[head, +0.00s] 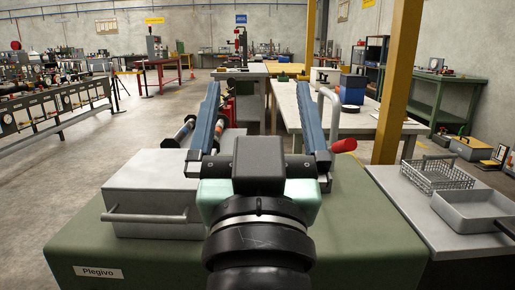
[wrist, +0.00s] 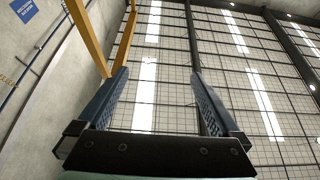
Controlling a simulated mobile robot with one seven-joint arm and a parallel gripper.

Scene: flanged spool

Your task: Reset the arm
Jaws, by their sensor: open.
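My gripper (head: 258,118) is in the middle of the head view, with its two blue fingers spread wide and nothing between them.
The grey box (head: 150,186) stands left of my gripper on the green surface (head: 350,235). A red-ended lever (head: 343,146) rises to the right. A wire basket (head: 437,174) and a grey tray (head: 475,210) sit at the right. A yellow post (head: 398,80) stands behind.

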